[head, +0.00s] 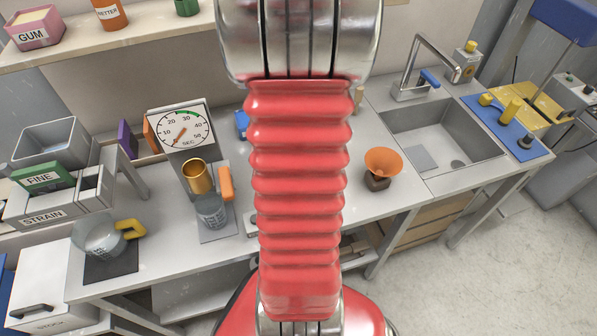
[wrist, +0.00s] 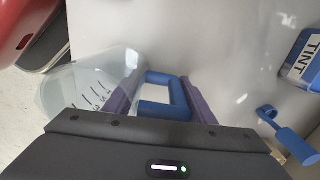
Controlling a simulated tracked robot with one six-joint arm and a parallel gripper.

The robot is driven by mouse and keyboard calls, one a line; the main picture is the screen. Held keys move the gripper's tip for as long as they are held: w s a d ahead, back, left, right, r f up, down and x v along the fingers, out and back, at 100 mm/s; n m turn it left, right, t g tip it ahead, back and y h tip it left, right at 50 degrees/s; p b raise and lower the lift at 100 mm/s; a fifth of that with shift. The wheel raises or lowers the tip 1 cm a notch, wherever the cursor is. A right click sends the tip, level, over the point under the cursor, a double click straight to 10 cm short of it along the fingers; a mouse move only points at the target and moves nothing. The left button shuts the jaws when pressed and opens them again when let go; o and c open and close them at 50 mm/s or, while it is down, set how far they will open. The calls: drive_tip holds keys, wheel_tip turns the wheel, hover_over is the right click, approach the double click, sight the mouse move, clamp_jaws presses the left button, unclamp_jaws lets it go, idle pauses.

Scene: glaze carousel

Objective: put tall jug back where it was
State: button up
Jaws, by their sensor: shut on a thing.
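A clear, see-through jug with dark scale marks (wrist: 82,85) is at the left of the wrist view, with a blue loop handle (wrist: 165,88). It seems to be the tall jug, but its full height does not show. My gripper (wrist: 163,80) has its purple fingers on both sides of the blue handle and is shut on it. The jug's base is partly hidden by my gripper body, so I cannot tell whether it touches the surface. In the head view my red arm hides the gripper and this jug.
A yellow-handled jug (head: 100,240) stands on a dark mat. An orange-handled jug (head: 210,212) stands below a brass cup (head: 197,177) by the dial (head: 182,129). An orange funnel (head: 384,162) is left of the sink (head: 440,135). A blue TINT container (wrist: 303,62) is at right.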

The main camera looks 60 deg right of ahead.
drive_tip(key=o, duration=1.7)
drive_tip(key=shift+c, duration=0.2)
wheel_tip(320, 180, up, 12)
drive_tip(key=shift+r, duration=0.1)
